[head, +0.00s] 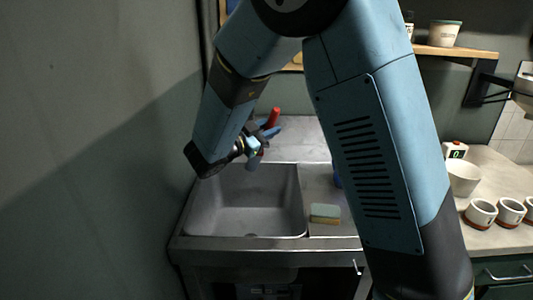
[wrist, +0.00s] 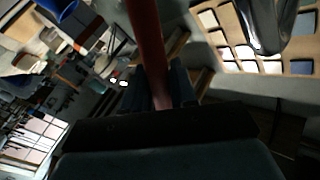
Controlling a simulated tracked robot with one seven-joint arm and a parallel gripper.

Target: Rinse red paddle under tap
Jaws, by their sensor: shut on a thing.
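My gripper (head: 262,136) is shut on the red paddle and holds it above the back part of the sink (head: 240,205). The red paddle (head: 274,117) shows as a red end sticking up past the fingers in the head view. In the wrist view, the red paddle (wrist: 147,45) runs as a long bar between the dark fingers (wrist: 170,88). A shiny grey curved thing (wrist: 268,25) is at the top right of the wrist view; I cannot tell if it is the tap. No tap shows clearly in the head view, where my arm hides part of the scene.
A blue thing (head: 337,175) is partly hidden behind my arm. A white bowl (head: 463,178) and several cups (head: 481,213) stand on the right counter. A wall (head: 90,150) stands close on the left.

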